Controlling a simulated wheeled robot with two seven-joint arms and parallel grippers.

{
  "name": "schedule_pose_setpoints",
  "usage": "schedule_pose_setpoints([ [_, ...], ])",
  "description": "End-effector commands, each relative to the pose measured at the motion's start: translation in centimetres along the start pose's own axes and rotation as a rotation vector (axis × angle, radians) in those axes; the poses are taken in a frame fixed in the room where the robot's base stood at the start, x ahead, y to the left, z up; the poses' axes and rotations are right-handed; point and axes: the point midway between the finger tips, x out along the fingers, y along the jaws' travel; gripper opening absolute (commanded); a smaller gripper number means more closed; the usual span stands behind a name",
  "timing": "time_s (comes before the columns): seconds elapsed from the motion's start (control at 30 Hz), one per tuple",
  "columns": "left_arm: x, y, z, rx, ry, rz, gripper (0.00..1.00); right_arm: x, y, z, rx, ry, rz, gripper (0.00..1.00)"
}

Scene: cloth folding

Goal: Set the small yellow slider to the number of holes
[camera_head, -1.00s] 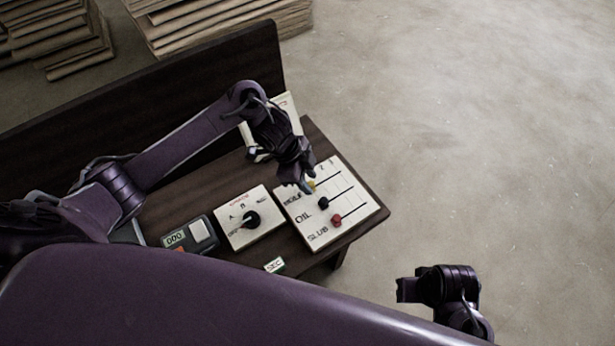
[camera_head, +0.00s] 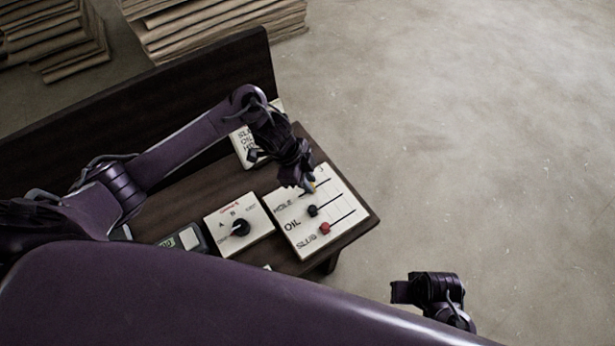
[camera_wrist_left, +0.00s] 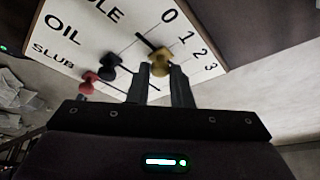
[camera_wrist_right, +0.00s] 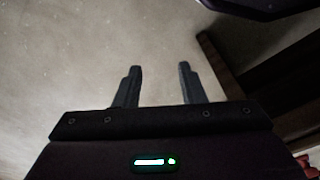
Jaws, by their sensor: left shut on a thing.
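The white slider panel (camera_head: 346,212) lies on the dark table, with rows marked HOLE, OIL and SLUB. The small yellow slider (camera_wrist_left: 159,62) sits in the HOLE slot, a little past its 0 end; the exact number it stands at is hard to tell. My left gripper (camera_head: 309,188) is shut on the yellow slider and mostly hides it in the head view. The black slider (camera_head: 313,210) and red slider (camera_head: 324,228) sit at the low ends of their slots. My right gripper (camera_wrist_right: 157,85) is open and empty, off the table's right side over the floor.
A panel with a black rotary knob (camera_head: 240,228) stands left of the slider panel. A grey device (camera_head: 187,239) is farther left, partly hidden by my body. A white lettered panel (camera_head: 243,147) lies behind my left arm. A dark upright board (camera_head: 150,95) backs the table.

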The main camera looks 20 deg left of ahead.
Motion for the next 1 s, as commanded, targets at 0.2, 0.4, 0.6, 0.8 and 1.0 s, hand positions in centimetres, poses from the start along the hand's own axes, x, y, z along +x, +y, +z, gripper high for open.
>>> schedule_pose_setpoints([
  [0.2, 0.0, 0.0, 0.0, 0.001, 0.0, -0.001, 0.2, 0.0, 0.0, 0.0, 0.0, 0.0, -0.001, 0.36],
  [0.4, 0.0, 0.0, 0.0, 0.001, 0.0, -0.001, 0.41, 0.0, 0.0, 0.0, 0.0, 0.0, -0.001, 0.36],
  [0.6, 0.0, 0.0, 0.0, 0.001, 0.0, 0.0, 0.41, -0.1, -0.1, 0.0, 0.0, 0.0, -0.001, 0.36],
  [0.8, -1.7, -0.1, 0.0, 0.002, -0.001, -0.002, 0.41, 1.2, 0.2, 0.2, 0.004, 0.002, 0.002, 0.36],
  [1.0, -5.3, -0.1, 0.0, 0.002, -0.001, -0.003, 0.41, 4.0, 0.6, 0.9, 0.016, 0.01, 0.007, 0.36],
])
